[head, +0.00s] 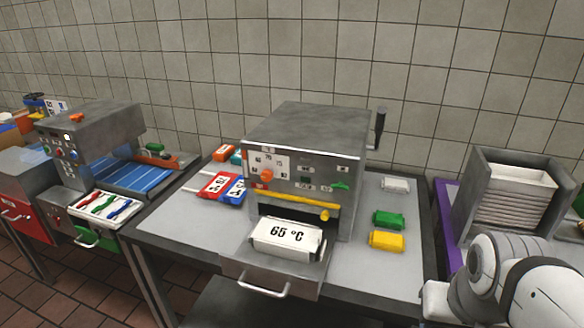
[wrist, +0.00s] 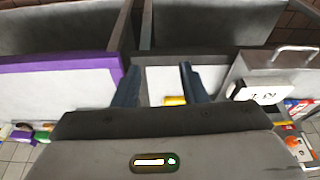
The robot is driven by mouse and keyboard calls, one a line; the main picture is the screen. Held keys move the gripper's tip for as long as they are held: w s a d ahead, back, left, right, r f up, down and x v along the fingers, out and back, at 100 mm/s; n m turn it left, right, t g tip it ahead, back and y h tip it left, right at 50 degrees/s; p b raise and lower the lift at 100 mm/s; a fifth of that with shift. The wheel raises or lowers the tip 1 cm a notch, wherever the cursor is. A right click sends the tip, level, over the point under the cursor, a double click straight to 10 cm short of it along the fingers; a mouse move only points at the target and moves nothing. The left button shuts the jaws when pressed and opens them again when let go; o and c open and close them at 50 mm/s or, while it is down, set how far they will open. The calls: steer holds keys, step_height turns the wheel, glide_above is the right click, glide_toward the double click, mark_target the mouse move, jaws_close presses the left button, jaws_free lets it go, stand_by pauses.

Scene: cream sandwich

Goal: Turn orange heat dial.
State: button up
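The orange heat dial (head: 266,175) is a small round knob on a white scale panel marked with numbers, at the left of the metal machine's front (head: 308,172). An orange knob that looks like the same dial shows small at the lower right edge of the wrist view (wrist: 292,141). My gripper (wrist: 157,80) is open and empty, with its two dark fingers apart. It is away from the dial, to the side of the machine, and touches nothing that I can see. In the head view my white arm is at the lower right and the fingers cannot be made out.
A metal tray holder (head: 465,195) stands at the right. A black lever (head: 379,128) sticks up behind.

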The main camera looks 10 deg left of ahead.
steer(key=shift+o, duration=0.8)
steer(key=shift+w+f, duration=0.1)
steer(key=shift+w, duration=0.1)
steer(key=shift+o, duration=0.7)
steer(key=w+f+n+h+b, duration=0.1)
steer(key=w+n+h+b, duration=0.2)
steer(key=w+n, duration=0.6)
steer(key=shift+w+a+n+h, duration=0.4)
steer(key=shift+w+h, duration=0.2)
steer(key=shift+h, duration=0.1)
steer(key=w+a+n+t+h+b, duration=0.25)
steer(key=w+a+n+t, duration=0.25)
steer(key=w+a+n, duration=0.65)
steer(key=n+t+y+b, duration=0.1)
steer(key=n+t+y, duration=0.5)
steer(key=n+t, duration=0.7)
glide_toward(265, 178)
steer(key=w+r+n+g, duration=0.1)
steer(key=w, duration=0.1)
steer(key=w+r+n+g, duration=0.1)
steer(key=w, duration=0.2)
steer(key=w+r+n+g, duration=0.1)
steer(key=w, duration=0.1)
steer(key=shift+w+d, duration=0.2)
steer(key=shift+w, duration=0.2)
steer(key=shift+c, duration=0.2)
steer(key=c, duration=0.9)
